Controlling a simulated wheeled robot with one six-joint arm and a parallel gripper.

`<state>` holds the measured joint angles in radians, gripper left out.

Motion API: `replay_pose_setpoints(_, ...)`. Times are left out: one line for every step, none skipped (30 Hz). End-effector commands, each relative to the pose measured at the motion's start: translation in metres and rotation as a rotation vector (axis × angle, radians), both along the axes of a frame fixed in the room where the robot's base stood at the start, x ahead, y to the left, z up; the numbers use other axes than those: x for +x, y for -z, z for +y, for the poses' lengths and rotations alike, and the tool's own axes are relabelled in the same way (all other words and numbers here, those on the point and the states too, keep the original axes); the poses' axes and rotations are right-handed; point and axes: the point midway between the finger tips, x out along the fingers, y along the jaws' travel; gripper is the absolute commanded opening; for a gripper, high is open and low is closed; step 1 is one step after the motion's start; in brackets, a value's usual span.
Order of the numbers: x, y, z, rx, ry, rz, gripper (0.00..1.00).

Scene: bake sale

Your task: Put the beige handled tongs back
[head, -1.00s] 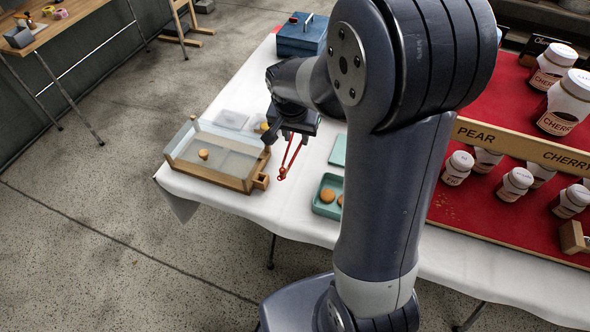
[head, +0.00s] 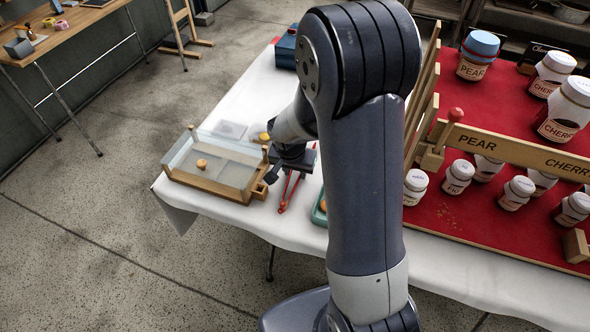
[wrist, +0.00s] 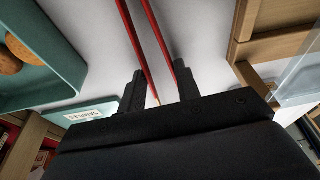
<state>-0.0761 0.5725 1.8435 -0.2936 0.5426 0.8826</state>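My gripper (wrist: 158,86) holds red tongs (wrist: 134,35) between its two dark fingers in the wrist view. In the head view the tongs (head: 289,192) slant down from my gripper over the white cloth, between the glass-sided case and the teal tray. I cannot tell whether they touch the cloth. No beige handle is clear in either view; the end inside my gripper is mostly hidden.
A wood-framed glass case (head: 212,188) with a cookie stands left. A teal tray (wrist: 62,62) with cookies, partly hidden by my arm in the head view, is on the other side. Labelled jars (head: 458,176) stand on red cloth at right.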

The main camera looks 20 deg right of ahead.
Motion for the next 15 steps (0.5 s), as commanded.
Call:
replay_pose_setpoints(0.0002,0.0019,0.0000,-0.001,0.000,-0.001,0.29)
replay_pose_setpoints(0.0002,0.0032,0.0000,-0.001,0.000,-0.001,0.29)
replay_pose_setpoints(0.0001,0.0015,0.0000,0.000,0.000,0.000,0.35)
replay_pose_setpoints(0.0002,0.0013,0.0000,0.000,0.000,0.000,0.37)
replay_pose_setpoints(0.0002,0.0013,0.0000,0.000,0.000,0.000,0.40)
replay_pose_setpoints(0.0002,0.0013,0.0000,0.000,0.000,0.000,0.43)
replay_pose_setpoints(0.0001,0.0012,0.0000,0.000,0.000,0.000,0.45)
replay_pose_setpoints(0.0001,0.0012,0.0000,0.000,0.000,0.000,0.48)
replay_pose_setpoints(0.0001,0.0012,0.0000,0.000,0.000,0.000,0.51)
replay_pose_setpoints(0.0001,0.0012,0.0000,0.000,0.000,0.000,0.53)
replay_pose_setpoints(0.0001,0.0012,0.0000,0.000,0.000,0.000,0.53)
replay_pose_setpoints(0.0002,0.0012,0.0000,0.000,0.000,0.000,0.53)
replay_pose_setpoints(0.0002,0.0012,0.0000,0.000,0.000,0.000,0.53)
replay_pose_setpoints(0.0002,0.0011,0.0000,0.000,0.000,0.000,0.53)
replay_pose_setpoints(0.0002,0.0011,0.0000,0.000,0.000,0.000,0.53)
